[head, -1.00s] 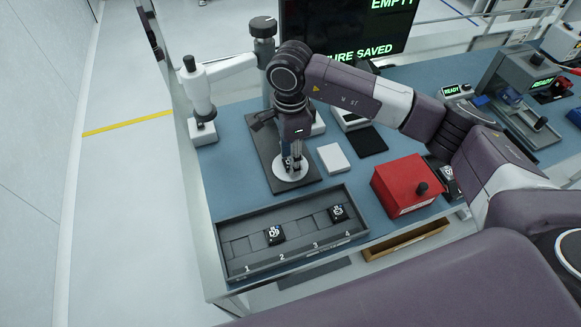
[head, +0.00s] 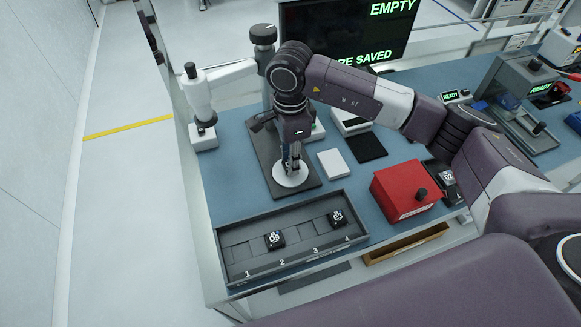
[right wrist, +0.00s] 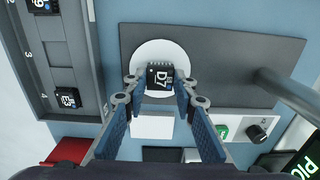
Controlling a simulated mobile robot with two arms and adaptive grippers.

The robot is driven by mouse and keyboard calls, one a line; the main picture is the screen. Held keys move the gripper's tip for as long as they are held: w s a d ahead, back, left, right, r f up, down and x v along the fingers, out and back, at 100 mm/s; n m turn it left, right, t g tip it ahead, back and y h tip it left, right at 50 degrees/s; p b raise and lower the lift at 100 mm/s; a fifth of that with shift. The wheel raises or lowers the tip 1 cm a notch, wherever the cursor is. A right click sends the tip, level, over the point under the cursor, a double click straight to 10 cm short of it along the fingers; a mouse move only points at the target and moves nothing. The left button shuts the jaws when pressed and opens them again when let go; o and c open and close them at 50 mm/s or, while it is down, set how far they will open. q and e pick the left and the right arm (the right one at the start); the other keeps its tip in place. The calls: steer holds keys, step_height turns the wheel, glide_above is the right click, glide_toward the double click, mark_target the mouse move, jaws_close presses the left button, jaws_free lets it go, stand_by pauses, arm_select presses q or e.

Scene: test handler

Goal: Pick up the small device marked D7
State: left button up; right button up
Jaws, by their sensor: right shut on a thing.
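The small black device marked D7 (right wrist: 159,77) sits on a white round disc (right wrist: 150,54) of a dark plate in the right wrist view. My right gripper (right wrist: 159,86) is shut on it, one fingertip at each side. In the head view my right gripper (head: 290,167) points down at the white disc (head: 291,176) on the dark stand plate (head: 262,152); the device is mostly hidden there by the fingers. I cannot see any clear gap between device and disc. My left gripper is not in view.
A grey tray (head: 239,262) with numbered slots holds device D9 (head: 274,239) at slot 2 and device E3 (head: 338,217) at slot 4. A microscope-like arm (head: 201,105), a white block (head: 333,163), a black pad (head: 367,148) and a red box (head: 405,190) stand nearby.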

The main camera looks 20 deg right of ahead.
steer(key=shift+r+p, duration=0.7)
steer(key=shift+r, duration=1.15)
